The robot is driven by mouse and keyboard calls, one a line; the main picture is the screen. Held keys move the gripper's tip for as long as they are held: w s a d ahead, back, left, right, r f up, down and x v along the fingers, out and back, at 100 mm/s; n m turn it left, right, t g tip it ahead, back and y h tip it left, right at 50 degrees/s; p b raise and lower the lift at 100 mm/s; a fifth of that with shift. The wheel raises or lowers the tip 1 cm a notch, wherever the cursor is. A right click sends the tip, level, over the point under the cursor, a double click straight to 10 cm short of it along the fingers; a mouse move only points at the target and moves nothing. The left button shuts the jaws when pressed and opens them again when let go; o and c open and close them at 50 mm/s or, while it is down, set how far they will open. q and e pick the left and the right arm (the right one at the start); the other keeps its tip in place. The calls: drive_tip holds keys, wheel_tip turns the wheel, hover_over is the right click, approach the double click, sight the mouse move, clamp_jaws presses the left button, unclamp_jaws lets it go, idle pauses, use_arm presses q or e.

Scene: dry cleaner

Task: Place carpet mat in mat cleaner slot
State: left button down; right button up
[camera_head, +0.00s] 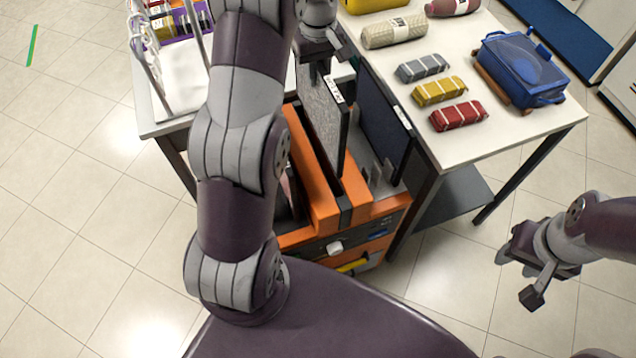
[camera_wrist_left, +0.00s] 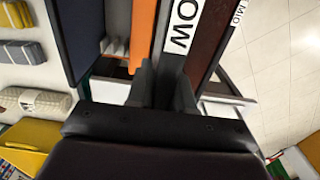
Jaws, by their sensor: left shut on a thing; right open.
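My left gripper (camera_head: 318,72) is shut on the top edge of a grey carpet mat (camera_head: 320,112) with a dark border and a white label. The mat stands upright above the orange mat cleaner (camera_head: 322,205). Its lower edge is at the orange dividers; I cannot tell how deep it sits in a slot. A dark blue panel (camera_head: 378,112) stands upright to the right in the cleaner. My right gripper (camera_head: 517,278) is open and empty, over the floor.
A white table (camera_head: 515,135) at right holds grey, yellow and red bundles and a blue bag (camera_head: 525,68). Another white table (camera_head: 180,85) stands at left with a rack. A brown panel labelled "MID" (camera_wrist_left: 212,40) is beside the held mat.

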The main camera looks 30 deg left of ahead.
sight(318, 128)
use_arm(q)
drive_tip(key=shift+f, duration=0.65)
wheel_tip(318, 128, down, 17)
drive_tip(key=shift+f+p, duration=0.1)
drive_tip(key=shift+p, duration=0.8)
use_arm(e)
drive_tip(key=shift+r, duration=0.45)
